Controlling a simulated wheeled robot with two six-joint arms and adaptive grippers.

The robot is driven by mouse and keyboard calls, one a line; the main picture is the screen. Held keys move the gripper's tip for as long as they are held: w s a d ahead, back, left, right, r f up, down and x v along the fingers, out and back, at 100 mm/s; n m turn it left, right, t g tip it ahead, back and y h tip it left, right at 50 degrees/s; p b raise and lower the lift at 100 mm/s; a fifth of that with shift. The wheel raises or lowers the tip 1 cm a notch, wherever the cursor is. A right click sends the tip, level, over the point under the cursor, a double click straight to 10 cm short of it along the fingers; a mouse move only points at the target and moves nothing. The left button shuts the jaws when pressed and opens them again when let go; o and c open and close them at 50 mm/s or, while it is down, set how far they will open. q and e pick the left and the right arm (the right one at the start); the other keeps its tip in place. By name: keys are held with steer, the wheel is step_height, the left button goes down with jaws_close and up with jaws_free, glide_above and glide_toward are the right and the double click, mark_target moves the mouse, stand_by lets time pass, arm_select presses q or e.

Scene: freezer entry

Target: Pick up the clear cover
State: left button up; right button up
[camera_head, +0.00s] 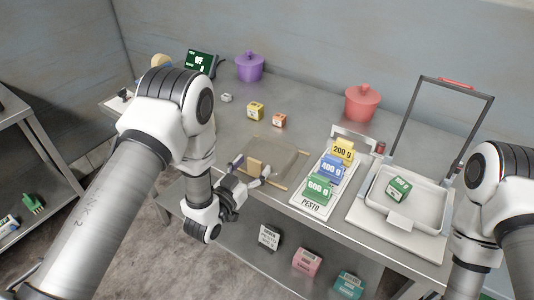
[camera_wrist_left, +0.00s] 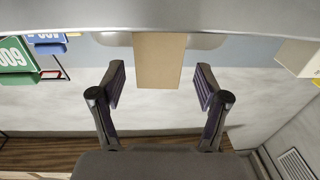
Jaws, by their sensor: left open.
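The clear cover (camera_head: 283,155) looks like a flat, see-through brownish sheet on the metal table, left of the pesto board. A tan block (camera_head: 255,164), which looks like its handle, stands at its near left side. My left gripper (camera_head: 251,169) is at this block, with its fingers open to either side. In the left wrist view, the tan block (camera_wrist_left: 158,55) lies between the lines of the open fingers (camera_wrist_left: 159,85), with gaps on both sides. I cannot tell whether the fingertips reach past it. My right arm shows at the right edge, but its gripper is out of view.
The pesto board (camera_head: 310,207) holds yellow, blue and green weight tags. A white tray (camera_head: 428,213) with a tall handle and a green box (camera_head: 398,189) stands right of it. Small boxes (camera_head: 255,110), a purple pot (camera_head: 249,67) and a red pot (camera_head: 362,103) stand behind.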

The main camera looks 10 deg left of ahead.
arm_select(q)
steer(key=shift+w+d, duration=0.3)
steer(key=shift+w, duration=0.35)
steer(key=shift+a, duration=0.1)
steer(key=c, duration=1.1)
steer(key=shift+o, duration=0.2)
